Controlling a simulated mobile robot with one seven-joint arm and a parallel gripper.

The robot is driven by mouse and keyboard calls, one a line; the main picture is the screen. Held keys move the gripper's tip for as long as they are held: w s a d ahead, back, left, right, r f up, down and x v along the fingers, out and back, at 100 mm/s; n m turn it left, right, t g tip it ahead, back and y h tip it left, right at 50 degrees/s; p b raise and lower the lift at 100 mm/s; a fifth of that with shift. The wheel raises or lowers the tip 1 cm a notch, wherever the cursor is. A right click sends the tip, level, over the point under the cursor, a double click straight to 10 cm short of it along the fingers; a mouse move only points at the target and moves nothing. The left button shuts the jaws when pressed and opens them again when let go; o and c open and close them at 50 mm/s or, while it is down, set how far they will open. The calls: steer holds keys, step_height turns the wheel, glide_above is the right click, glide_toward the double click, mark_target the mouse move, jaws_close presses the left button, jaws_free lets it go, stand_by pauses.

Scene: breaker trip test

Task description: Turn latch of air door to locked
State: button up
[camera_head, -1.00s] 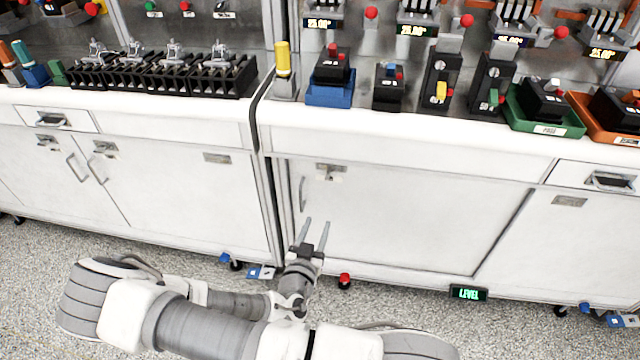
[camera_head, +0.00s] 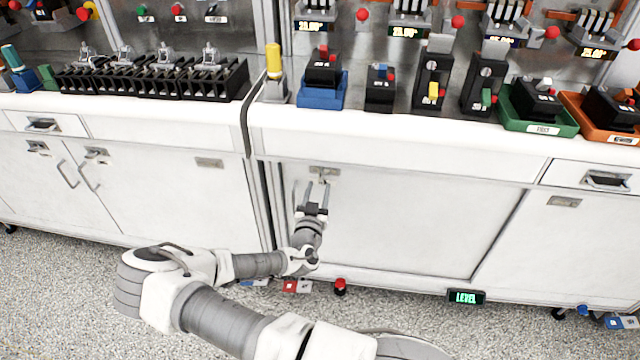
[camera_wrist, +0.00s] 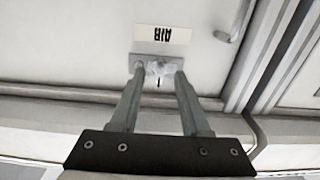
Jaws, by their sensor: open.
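The air door (camera_head: 420,225) is a white cabinet panel below the counter, and it looks closed. Its latch (camera_wrist: 158,68) is a small metal piece on a plate beside a label reading AIR, upside down in the wrist view. In the head view the latch (camera_head: 324,174) sits near the door's top left. My gripper (camera_head: 318,186) is open, its fingers pointing at the latch. In the wrist view the fingertips (camera_wrist: 159,72) lie on either side of the latch knob. I cannot tell whether they touch it.
A door handle (camera_wrist: 236,20) is near the latch in the wrist view. The counter edge (camera_head: 400,140) juts out above the door. A green LEVEL display (camera_head: 466,297) and a red knob (camera_head: 340,286) are low by the floor. Open floor lies in front.

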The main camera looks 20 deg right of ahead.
mark_target(321, 180)
steer(key=shift+x, duration=1.6)
jaws_close()
